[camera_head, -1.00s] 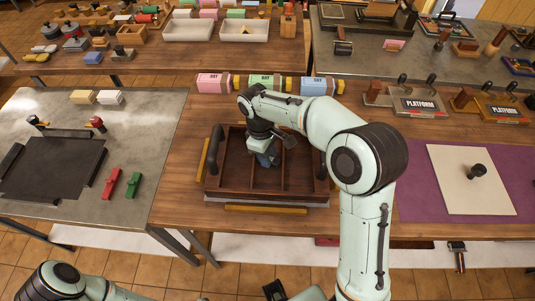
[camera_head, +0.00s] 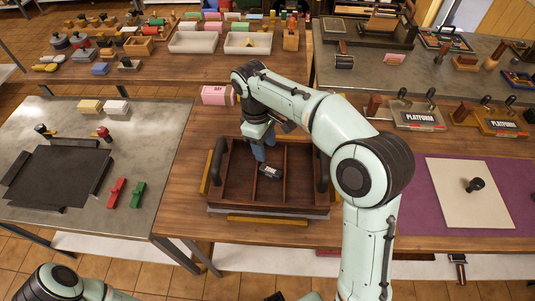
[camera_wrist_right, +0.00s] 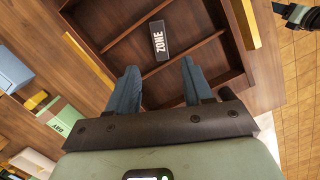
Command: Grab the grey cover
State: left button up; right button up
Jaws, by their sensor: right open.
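A pale grey-beige square plate (camera_head: 455,190) with a black knob (camera_head: 475,185) lies on the purple mat at the right; it is the thing most like a cover. My right gripper (camera_head: 262,153) is well to its left, over the wooden tray (camera_head: 233,192). It is open and empty, with its two blue fingers apart in the right wrist view (camera_wrist_right: 160,75). A black block marked ZONE (camera_head: 270,171) lies in the tray's middle compartment, just beyond the fingertips in the right wrist view (camera_wrist_right: 158,43). My left arm shows at the bottom left; its gripper is out of sight.
The tray has dark handles at both sides. A pink block (camera_head: 217,95) stands behind it; my right arm hides the space to its right. Two PLATFORM stands (camera_head: 418,120) are behind the purple mat (camera_head: 510,200). A dark plate (camera_head: 60,175) lies on the left metal table.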

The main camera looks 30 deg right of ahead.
aim_at(468, 196)
jog(key=k, duration=1)
